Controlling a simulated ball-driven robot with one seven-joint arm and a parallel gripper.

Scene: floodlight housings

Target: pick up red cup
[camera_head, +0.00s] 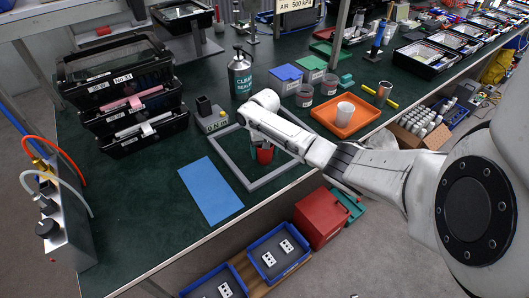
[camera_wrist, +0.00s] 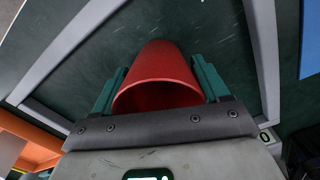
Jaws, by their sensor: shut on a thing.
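The red cup (camera_head: 264,155) is on the green bench inside a grey square frame (camera_head: 285,181), partly hidden by my arm in the head view. In the wrist view the red cup (camera_wrist: 160,75) sits between the two green fingers of my gripper (camera_wrist: 158,85), its open mouth facing the camera. My gripper is shut on the cup, one finger on each side. In the head view my gripper (camera_head: 263,146) is mostly hidden under the wrist. I cannot tell whether the cup touches the bench.
A blue sheet (camera_head: 210,191) lies left of the frame. An orange tray (camera_head: 345,127) with a white cup (camera_head: 345,111) stands to the right. The bench's front edge is close.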

